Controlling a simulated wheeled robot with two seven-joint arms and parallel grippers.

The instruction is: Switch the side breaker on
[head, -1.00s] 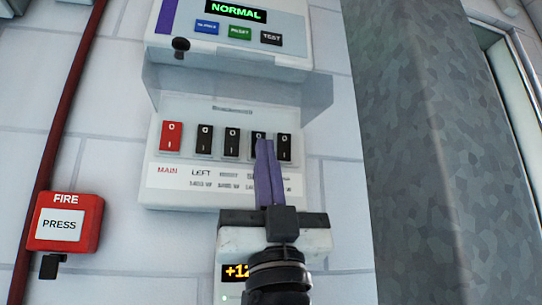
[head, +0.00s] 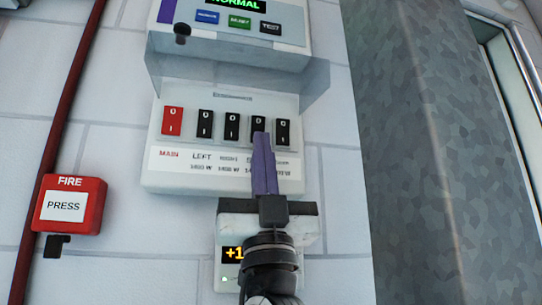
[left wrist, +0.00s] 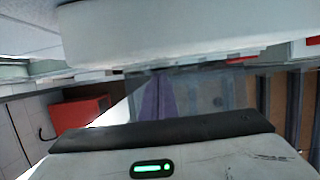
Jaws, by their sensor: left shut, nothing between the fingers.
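The breaker panel (head: 150,183) on the wall has a red MAIN switch (head: 172,121) and a row of black switches. My left gripper (head: 261,137), with purple fingers, is shut and empty. Its tips are in front of the lower part of the fourth switch from the left (head: 257,124); I cannot tell whether they touch it. The fingers hide most of that switch's label; the start looks like an S, so it may be the side breaker. My right gripper is not in view.
A clear raised cover (head: 235,82) juts out above the switches. The black LEFT switch (head: 205,124) and the rightmost switch (head: 283,133) flank the work area. A red FIRE box (head: 68,205) is at left, a grey pillar (head: 420,150) at right.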

